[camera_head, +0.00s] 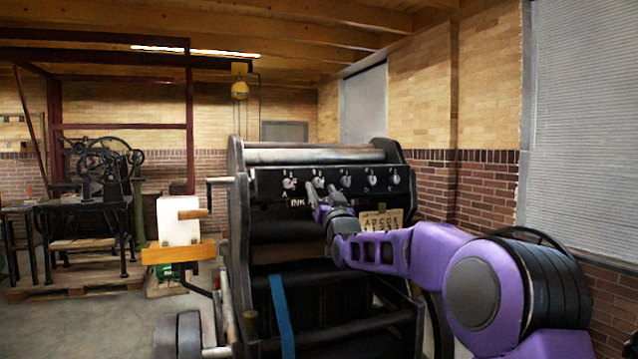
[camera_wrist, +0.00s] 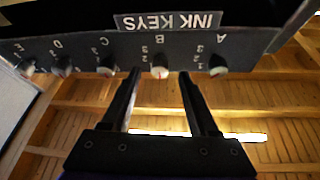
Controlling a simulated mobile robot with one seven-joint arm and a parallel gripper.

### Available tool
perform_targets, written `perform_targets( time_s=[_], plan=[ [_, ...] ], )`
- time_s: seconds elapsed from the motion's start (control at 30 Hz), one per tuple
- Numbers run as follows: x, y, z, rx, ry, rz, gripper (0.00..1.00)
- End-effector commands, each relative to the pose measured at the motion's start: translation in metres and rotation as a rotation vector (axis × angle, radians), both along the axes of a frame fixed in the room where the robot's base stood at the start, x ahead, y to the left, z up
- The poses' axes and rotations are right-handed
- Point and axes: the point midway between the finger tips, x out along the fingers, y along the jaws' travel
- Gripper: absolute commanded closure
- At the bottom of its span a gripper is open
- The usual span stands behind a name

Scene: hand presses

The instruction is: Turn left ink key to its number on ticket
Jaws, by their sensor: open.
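The INK KEYS panel on the black press carries a row of pale knobs lettered A to E. The left ink key, A (camera_head: 289,183), is at the left end of the row in the head view; in the inverted wrist view, key A (camera_wrist: 218,66) is at the right. My gripper (camera_head: 320,190) is open in front of the panel. In the wrist view its two fingertips (camera_wrist: 160,74) are either side of key B (camera_wrist: 160,67), with A outside them; contact cannot be told. A tan ticket (camera_head: 382,220) lettered A to E is below the panel; its numbers are unreadable.
A steel roller (camera_head: 315,156) lies above the panel. A blue strap (camera_head: 281,315) hangs in front.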

Motion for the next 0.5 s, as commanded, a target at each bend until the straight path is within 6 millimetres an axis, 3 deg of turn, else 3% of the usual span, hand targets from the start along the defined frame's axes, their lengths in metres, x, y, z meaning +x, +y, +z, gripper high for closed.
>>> perform_targets(
  time_s=[0.2,0.5],
  plan=[
    [0.02,0.007,0.01,0.0,-0.001,0.001,0.4],
    [0.027,0.008,0.012,-0.001,0.0,0.0,0.4]
  ],
)
